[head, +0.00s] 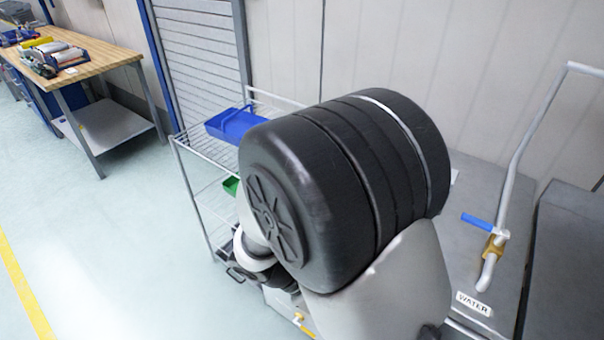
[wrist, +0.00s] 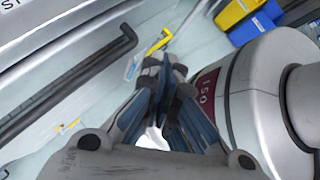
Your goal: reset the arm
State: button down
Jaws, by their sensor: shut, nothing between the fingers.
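My gripper (wrist: 165,75) shows in the wrist view at the lower middle, with its fingertips together and nothing between them. Beside it on the right is a white rounded body with a dark red label (wrist: 207,97); I cannot tell for certain what it belongs to. In the head view my large black arm joint (head: 340,170) fills the middle. The gripper itself is mostly hidden behind it, and I cannot make out its fingers there.
A wire rack (head: 192,150) with a blue bin (head: 235,125) and a green bin (head: 231,186) stands behind my arm. A metal unit with a blue-handled valve (head: 485,224) and a WATER label (head: 474,304) is at right. A wooden workbench (head: 95,57) stands far left. The left floor is clear.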

jog(key=s+d+r+m+t+y, duration=0.1)
jog(key=s+r+m+t+y, duration=0.2)
jog(key=r+m+y, duration=0.2)
jog(key=s+d+r+m+t+y, duration=0.2)
jog(key=s+r+m+t+y, duration=0.1)
jog(key=r+m, duration=0.9)
jog(key=shift+s+d+m+y, duration=0.15)
jog(key=shift+s+m+y, duration=0.3)
jog(key=shift+m+y, duration=0.45)
jog(key=c, duration=2.4)
grip_release()
jog(key=shift+r, duration=0.1)
